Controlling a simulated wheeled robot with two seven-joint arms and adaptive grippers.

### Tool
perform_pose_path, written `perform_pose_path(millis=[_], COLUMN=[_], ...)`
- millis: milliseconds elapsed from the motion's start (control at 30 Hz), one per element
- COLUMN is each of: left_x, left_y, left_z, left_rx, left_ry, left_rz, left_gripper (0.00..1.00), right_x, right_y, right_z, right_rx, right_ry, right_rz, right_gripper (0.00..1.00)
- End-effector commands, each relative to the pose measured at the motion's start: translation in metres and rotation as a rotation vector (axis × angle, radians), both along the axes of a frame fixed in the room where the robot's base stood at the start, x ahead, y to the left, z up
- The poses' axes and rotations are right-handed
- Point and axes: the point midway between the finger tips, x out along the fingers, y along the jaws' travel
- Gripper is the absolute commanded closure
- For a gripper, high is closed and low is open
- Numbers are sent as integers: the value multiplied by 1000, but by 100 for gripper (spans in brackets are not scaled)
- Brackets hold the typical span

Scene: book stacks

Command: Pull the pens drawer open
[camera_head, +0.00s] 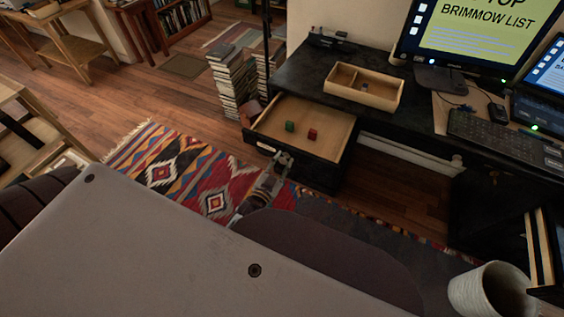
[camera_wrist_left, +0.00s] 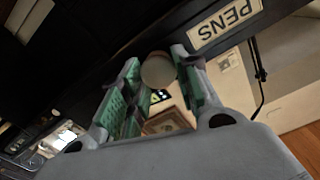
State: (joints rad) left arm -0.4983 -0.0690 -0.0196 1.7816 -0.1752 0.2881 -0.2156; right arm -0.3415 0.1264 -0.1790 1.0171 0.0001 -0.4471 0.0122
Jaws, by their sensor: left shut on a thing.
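The pens drawer (camera_head: 325,126) stands pulled out from the left end of the black desk, with its wooden inside showing. A green cube (camera_head: 290,126) and a red cube (camera_head: 312,134) lie in it. My left gripper (camera_head: 281,160) is at the drawer's black front, beside its pale label. In the left wrist view, the label (camera_wrist_left: 225,24) reads PENS. There the green-padded fingers of my left gripper (camera_wrist_left: 156,62) are on either side of the round knob (camera_wrist_left: 158,70) and shut on it. My right gripper is not in view.
A wooden tray (camera_head: 391,97) is on the desk (camera_head: 305,72) above the drawer, near the monitor (camera_head: 478,40) and keyboard (camera_head: 500,136). Book stacks (camera_head: 232,82) stand on the floor behind the drawer. A patterned rug (camera_head: 185,170) lies in front.

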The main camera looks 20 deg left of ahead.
Motion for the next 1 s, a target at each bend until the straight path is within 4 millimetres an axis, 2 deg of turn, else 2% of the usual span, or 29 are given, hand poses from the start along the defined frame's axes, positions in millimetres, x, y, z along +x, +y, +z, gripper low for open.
perform_pose_path(millis=[100,133,200,667,1000], left_x=[0,0,0,-3,-25], left_y=[0,0,0,0,1], left_z=[-1,-1,-1,0,-1], left_rx=[0,0,0,0,0], left_ry=[1,1,1,1,2], left_rz=[-1,-1,-1,0,0], left_gripper=[100,65,59,59,59], right_x=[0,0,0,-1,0], right_y=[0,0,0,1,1], right_z=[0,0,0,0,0], right_rx=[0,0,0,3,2], right_ry=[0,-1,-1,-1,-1], right_rz=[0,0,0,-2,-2], right_gripper=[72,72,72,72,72])
